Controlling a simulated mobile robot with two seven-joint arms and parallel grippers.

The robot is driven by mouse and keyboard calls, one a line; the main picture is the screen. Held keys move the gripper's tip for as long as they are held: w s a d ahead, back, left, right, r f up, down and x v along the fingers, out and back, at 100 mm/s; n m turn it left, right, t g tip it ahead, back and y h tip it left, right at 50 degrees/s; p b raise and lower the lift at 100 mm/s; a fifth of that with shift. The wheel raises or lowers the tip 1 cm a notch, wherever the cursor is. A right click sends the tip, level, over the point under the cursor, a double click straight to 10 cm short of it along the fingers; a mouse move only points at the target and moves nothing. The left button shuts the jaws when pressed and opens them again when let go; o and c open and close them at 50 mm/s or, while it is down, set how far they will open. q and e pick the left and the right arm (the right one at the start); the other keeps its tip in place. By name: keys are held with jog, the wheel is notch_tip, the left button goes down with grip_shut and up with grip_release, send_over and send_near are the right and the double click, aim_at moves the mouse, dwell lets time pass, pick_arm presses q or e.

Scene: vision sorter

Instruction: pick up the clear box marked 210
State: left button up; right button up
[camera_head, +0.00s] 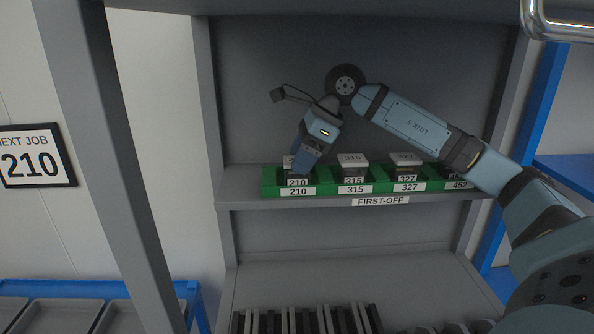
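The clear box marked 210 (297,183) sits in the leftmost slot of a green rack (268,183) on the shelf. A matching 210 label is on the rack's front below it. My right gripper (300,168) comes in from the right and points down at the top of this box, covering part of it. Its fingertips are hidden against the box, so I cannot tell if it is open or shut. My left gripper is not in view.
Boxes marked 315 (353,170) and 327 (405,167) stand in the neighbouring slots. The slot labelled 452 is partly behind my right arm. A shelf upright (108,170) stands at left. A sign (36,157) reads NEXT JOB 210. Dark and light upright pieces (307,320) fill the lower shelf.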

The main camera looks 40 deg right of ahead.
jog(key=c, duration=0.5)
